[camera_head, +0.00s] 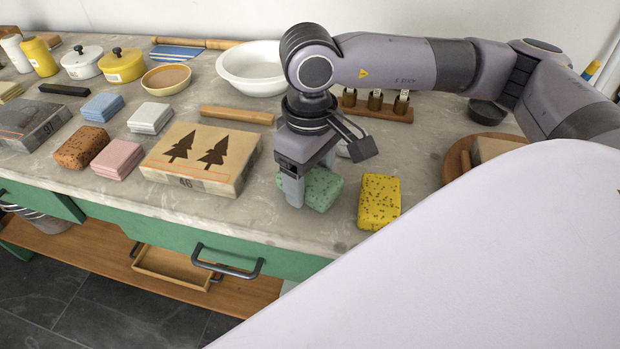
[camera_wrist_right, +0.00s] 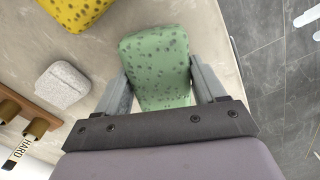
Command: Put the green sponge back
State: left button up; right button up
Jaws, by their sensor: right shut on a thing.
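The green sponge (camera_head: 323,189) with dark speckles is at the counter's front, just right of the tree-printed block. My right gripper (camera_head: 309,193) reaches down over it and is shut on it. In the right wrist view the green sponge (camera_wrist_right: 157,62) sits between the two fingers of my right gripper (camera_wrist_right: 163,85). Whether it touches the counter is hard to tell. A yellow speckled sponge (camera_head: 379,201) lies to its right, apart from it; it also shows in the right wrist view (camera_wrist_right: 72,10). My left gripper is not in view.
The printed stone block (camera_head: 203,160) is close on the left. A pale grey sponge-like block (camera_wrist_right: 63,85) lies behind the green sponge. Stamps in a wooden rack (camera_head: 376,106) and a white bowl (camera_head: 252,68) stand farther back. The counter's front edge with a drawer handle (camera_head: 228,262) is near.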

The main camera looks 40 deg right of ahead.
jog(key=shift+f, duration=0.7)
jog(key=shift+f, duration=0.15)
jog(key=o, duration=0.9)
jog(key=shift+o, duration=0.2)
